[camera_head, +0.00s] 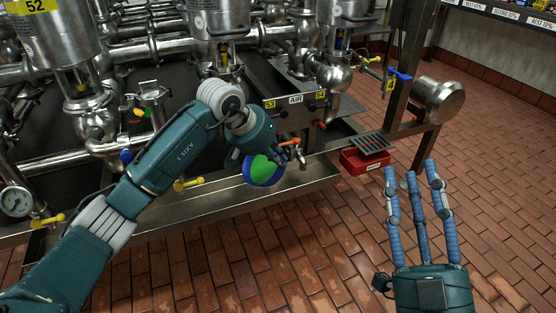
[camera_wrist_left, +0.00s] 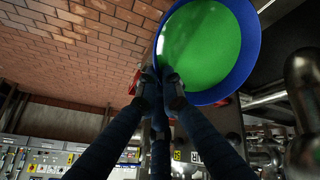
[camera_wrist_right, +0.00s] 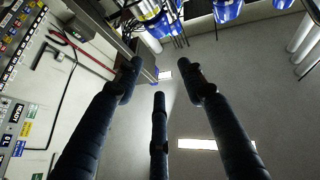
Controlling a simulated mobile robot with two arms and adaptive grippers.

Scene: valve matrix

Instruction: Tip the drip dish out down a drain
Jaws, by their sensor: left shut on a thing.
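The drip dish (camera_head: 262,171) is round with a blue rim and a green inner face. It is steeply tilted in the head view, with the green face partly toward the camera. My left gripper (camera_head: 252,153) is shut on its edge and holds it beside the front of the steel trough (camera_head: 222,197). In the left wrist view the fingertips (camera_wrist_left: 162,82) pinch the rim of the dish (camera_wrist_left: 205,45). I cannot tell whether the green is liquid or the dish's own colour. My right gripper (camera_head: 411,178) is open and empty over the floor. No drain is clearly identifiable.
A dark slotted grate (camera_head: 370,143) sits above a red box (camera_head: 364,161) at the trough's right end. A tap with an orange handle (camera_head: 290,143) is close to the dish. Steel pipes and valves fill the left and back. The brick floor (camera_head: 330,240) in front is clear.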

